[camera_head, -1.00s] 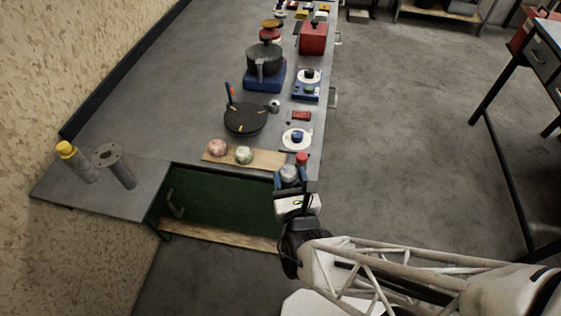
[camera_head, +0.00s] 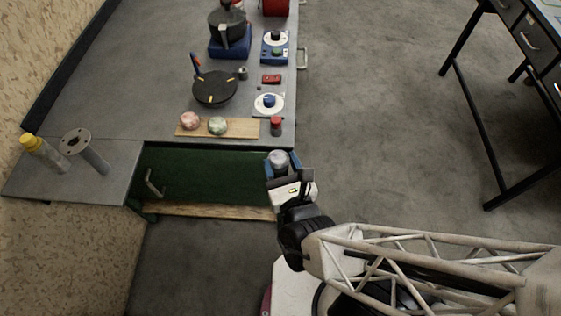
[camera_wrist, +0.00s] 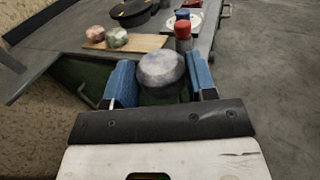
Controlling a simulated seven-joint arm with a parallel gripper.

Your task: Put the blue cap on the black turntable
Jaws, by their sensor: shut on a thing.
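My gripper (camera_head: 279,163) is shut on a mottled grey-blue rounded piece (camera_wrist: 162,68), held between its two blue fingers. The piece has a domed top; I cannot tell whether it is the blue cap. It also shows in the head view (camera_head: 278,158), in front of the counter's near edge. A small blue cap-like thing (camera_head: 269,99) sits on a white disc on the counter. The black turntable (camera_head: 215,91), a round dark disc with yellow-orange marks, lies behind and left of the wooden board; its near part shows in the wrist view (camera_wrist: 131,13).
A wooden board (camera_head: 240,129) holds a pink (camera_head: 190,120) and a green mottled ball (camera_head: 217,126). A red-topped cylinder (camera_head: 277,126) stands at the counter's near right corner. A blue stick rises beside the turntable. A pot on a blue base (camera_head: 230,48) stands behind.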

